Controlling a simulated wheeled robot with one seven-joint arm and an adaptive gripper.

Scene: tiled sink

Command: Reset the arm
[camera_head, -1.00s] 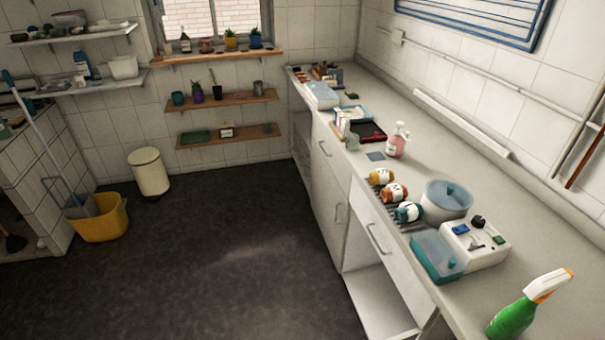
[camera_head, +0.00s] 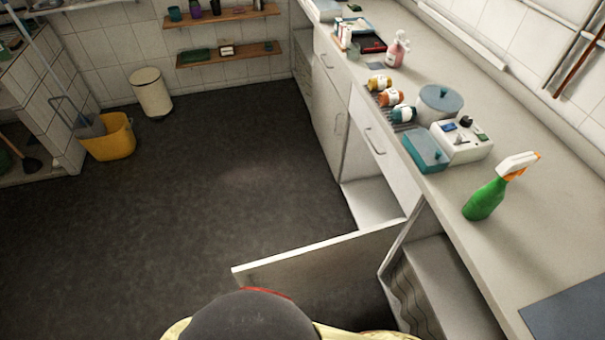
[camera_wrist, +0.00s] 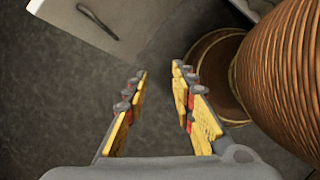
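My gripper (camera_wrist: 160,75) shows in the wrist view, with two yellow-padded fingers held apart and dark floor visible between them. Nothing is between the fingers. In the head view the gripper itself cannot be made out; a grey rounded part of my arm with yellow beside it shows at the bottom edge. A white panel with a dark handle (camera_wrist: 97,20) lies beyond the fingers at upper left in the wrist view. A brown ribbed round object (camera_wrist: 285,75) stands close on the right, with a round brown rim (camera_wrist: 215,75) beside it.
An open cabinet door (camera_head: 320,253) juts across the floor in front of my arm.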

